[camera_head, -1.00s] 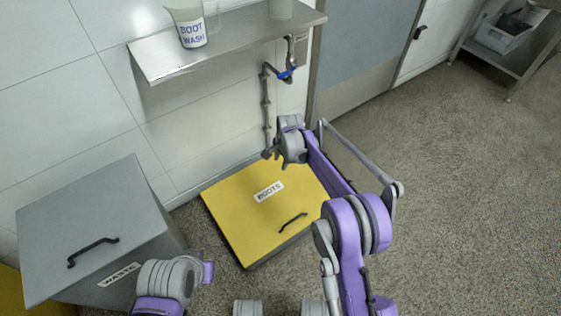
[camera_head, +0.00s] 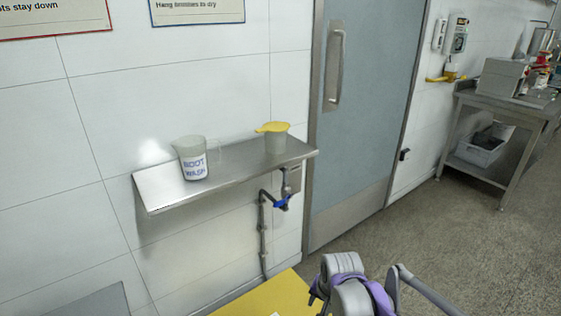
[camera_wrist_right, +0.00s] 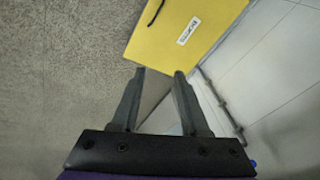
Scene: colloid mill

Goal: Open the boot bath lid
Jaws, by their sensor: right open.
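The boot bath's yellow lid (camera_head: 262,299) shows at the bottom of the head view, mostly cut off by the frame edge. In the right wrist view the yellow lid (camera_wrist_right: 185,30) is at the top, flat, with a "BOOTS" label and part of its dark handle (camera_wrist_right: 155,12) at the upper left. The lid looks closed. My right gripper (camera_wrist_right: 158,73) is open and empty, its fingertips just short of the lid's edge in that picture, not on the handle. In the head view my right wrist (camera_head: 345,285) is beside the lid's right side, fingers hidden. My left gripper is out of view.
A steel wall shelf (camera_head: 230,172) holds a "BOOT WASH" jug (camera_head: 192,160) and a yellow-topped cup (camera_head: 275,140). A pipe with a blue valve (camera_head: 282,203) runs below. A grey bin (camera_head: 95,303) is at lower left. Floor is clear at right.

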